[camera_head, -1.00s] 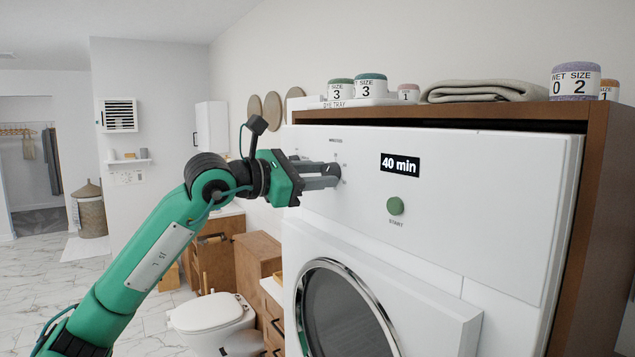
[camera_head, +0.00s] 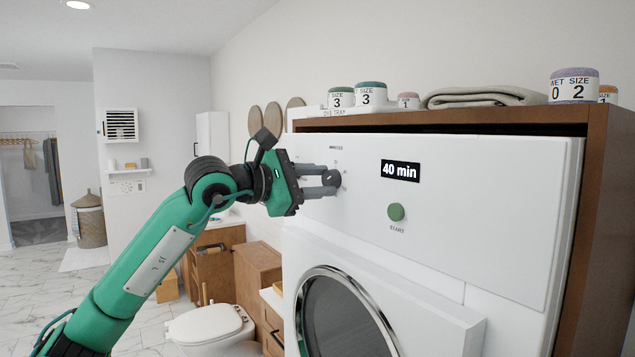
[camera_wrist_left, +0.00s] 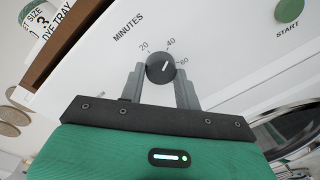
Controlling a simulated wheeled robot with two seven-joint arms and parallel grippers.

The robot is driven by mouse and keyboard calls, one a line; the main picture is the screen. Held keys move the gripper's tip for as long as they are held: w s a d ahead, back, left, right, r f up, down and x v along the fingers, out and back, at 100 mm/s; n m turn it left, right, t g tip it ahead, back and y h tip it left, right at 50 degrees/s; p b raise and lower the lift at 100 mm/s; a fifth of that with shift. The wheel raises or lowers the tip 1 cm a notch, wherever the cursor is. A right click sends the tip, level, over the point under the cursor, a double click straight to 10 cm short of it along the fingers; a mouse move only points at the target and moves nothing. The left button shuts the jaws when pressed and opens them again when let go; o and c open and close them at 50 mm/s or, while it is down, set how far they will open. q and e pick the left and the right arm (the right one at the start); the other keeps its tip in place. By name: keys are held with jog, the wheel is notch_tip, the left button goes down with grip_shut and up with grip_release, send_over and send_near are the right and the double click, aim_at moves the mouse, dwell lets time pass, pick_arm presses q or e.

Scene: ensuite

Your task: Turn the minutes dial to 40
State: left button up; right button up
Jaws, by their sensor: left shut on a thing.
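The minutes dial (camera_head: 332,178) is a dark round knob on the white machine's front panel. In the left wrist view the dial (camera_wrist_left: 160,69) has a white pointer line aimed toward the printed 40, between 20 and 60. My left gripper (camera_head: 325,181) is shut on the dial, with one grey finger on each side of it. The left gripper (camera_wrist_left: 160,84) also shows in the wrist view. The display (camera_head: 400,171) reads "40 min". My right gripper is not in view.
A green start button (camera_head: 396,212) sits below the display. The round door (camera_head: 343,315) is lower on the machine (camera_head: 480,190). A wooden surround (camera_head: 590,220) encloses it, with jars and a folded towel (camera_head: 485,97) on top. A toilet (camera_head: 207,325) stands lower left.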

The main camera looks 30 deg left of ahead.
pick_arm(q)
jog(key=o, duration=1)
jog(key=shift+s, duration=0.1)
jog(key=shift+s+a, duration=0.1)
jog(key=shift+s, duration=0.05)
jog(key=b+v, duration=0.6)
jog(key=v, duration=0.7)
jog(key=shift+s+a+b, duration=0.1)
jog(key=shift+s+b, duration=0.05)
jog(key=shift+b, duration=0.25)
